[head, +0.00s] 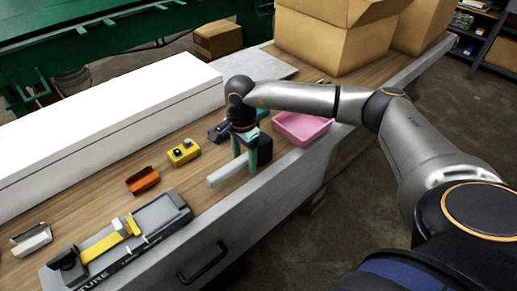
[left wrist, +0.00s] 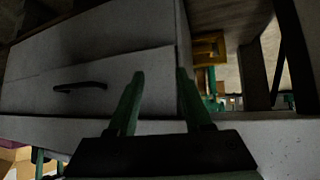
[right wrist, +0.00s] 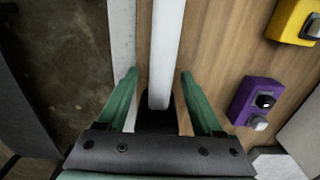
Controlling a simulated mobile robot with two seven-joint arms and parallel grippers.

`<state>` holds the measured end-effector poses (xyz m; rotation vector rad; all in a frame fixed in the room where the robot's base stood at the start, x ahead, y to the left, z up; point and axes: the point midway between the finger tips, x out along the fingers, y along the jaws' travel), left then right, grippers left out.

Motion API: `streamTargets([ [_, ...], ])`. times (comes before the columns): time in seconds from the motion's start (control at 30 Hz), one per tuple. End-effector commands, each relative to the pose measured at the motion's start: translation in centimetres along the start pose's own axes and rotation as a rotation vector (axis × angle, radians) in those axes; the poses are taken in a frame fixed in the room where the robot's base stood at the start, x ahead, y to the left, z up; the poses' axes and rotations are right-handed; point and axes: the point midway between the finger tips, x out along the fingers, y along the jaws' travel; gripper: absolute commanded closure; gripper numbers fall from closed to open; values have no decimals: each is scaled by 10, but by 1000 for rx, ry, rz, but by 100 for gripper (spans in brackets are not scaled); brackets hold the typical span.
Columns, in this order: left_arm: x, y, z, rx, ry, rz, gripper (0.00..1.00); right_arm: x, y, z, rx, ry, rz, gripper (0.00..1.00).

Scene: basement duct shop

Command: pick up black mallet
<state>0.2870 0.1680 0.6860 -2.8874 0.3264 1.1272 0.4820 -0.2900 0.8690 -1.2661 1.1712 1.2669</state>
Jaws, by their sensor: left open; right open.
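The black mallet lies on the workbench near its front edge, with a black head (head: 265,151) and a pale grey handle (head: 226,172) pointing left. My right gripper (head: 245,168) points down over the mallet, its green fingers apart. In the right wrist view the handle (right wrist: 166,45) runs between the open fingers of the gripper (right wrist: 160,72), and the dark head (right wrist: 156,120) sits close to the palm, partly hidden. I cannot tell whether a finger touches it. My left gripper (left wrist: 160,74) is open and empty, facing the bench's drawer front (left wrist: 90,85); it is outside the head view.
A pink bin (head: 302,128) stands right of the mallet. A purple device (right wrist: 257,102), a yellow box (head: 183,152), an orange holder (head: 143,180) and a grey tool with yellow (head: 125,235) lie on the bench (head: 205,184). Cardboard boxes (head: 325,45) stand behind.

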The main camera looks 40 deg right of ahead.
Motion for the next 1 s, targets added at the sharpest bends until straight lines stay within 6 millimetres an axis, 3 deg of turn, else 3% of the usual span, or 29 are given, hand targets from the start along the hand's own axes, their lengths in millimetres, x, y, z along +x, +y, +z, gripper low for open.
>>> streamTargets([
  [0.1,0,0,0,0,-1,-1,50,10,0,0,0,1,1,32],
  [0.33,0,-1,1,0,-2,-1,50,11,0,0,-1,0,-1,32],
  [0.9,0,-1,1,0,-3,-1,50,11,0,1,0,0,-1,96],
  [1.0,0,-1,1,0,-3,-1,50,11,0,1,0,0,-1,100],
])
